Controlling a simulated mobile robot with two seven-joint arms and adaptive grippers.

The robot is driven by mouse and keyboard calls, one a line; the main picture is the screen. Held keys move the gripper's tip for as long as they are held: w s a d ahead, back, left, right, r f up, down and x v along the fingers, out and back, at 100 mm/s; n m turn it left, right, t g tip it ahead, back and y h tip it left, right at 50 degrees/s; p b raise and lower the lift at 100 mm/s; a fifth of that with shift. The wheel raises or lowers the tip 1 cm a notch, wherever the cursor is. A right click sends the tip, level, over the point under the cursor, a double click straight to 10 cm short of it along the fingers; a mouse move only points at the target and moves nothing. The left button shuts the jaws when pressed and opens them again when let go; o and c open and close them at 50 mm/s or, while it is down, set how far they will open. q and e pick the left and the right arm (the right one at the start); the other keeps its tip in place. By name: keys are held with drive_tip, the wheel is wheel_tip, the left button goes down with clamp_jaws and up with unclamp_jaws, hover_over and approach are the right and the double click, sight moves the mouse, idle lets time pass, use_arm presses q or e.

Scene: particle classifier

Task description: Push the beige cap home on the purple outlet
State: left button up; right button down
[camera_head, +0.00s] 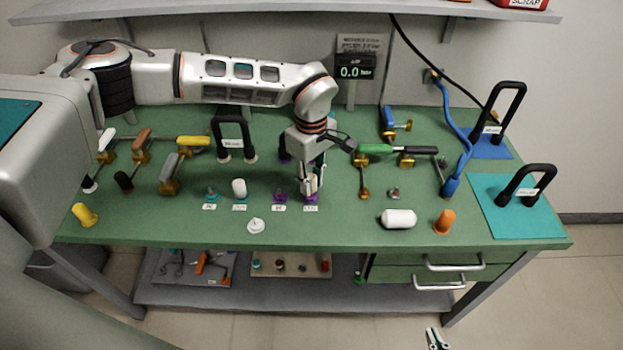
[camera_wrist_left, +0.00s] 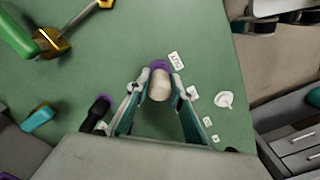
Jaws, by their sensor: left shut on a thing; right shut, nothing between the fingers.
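The beige cap (camera_wrist_left: 160,88) is between the fingers of my left gripper (camera_wrist_left: 161,82) in the left wrist view. The purple outlet (camera_wrist_left: 160,66) shows as a purple rim at the far end of the cap; I cannot tell how far the cap is seated. In the head view my left gripper (camera_head: 312,190) points down at the purple outlet (camera_head: 311,198), behind a small white label. The fingers largely hide the cap there. My right gripper (camera_head: 437,340) is shut and empty, low at the bottom edge over the floor.
A second purple fitting (camera_head: 279,196) stands just left of the gripper. A white cap (camera_head: 239,188) and a white disc-shaped piece (camera_head: 256,226) are further left. A green-handled valve (camera_head: 376,150) is close on the right.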

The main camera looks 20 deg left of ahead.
sight(311, 177)
use_arm(q)
drive_tip(key=shift+f+b, duration=0.45)
drive_tip(key=shift+f, duration=0.7)
drive_tip(key=o, duration=1.1)
drive_tip(key=shift+c, duration=0.2)
drive_tip(key=shift+r, duration=0.1)
drive_tip(key=shift+r, duration=0.25)
wheel_tip(311, 177, up, 11)
drive_tip(key=shift+r, duration=0.2)
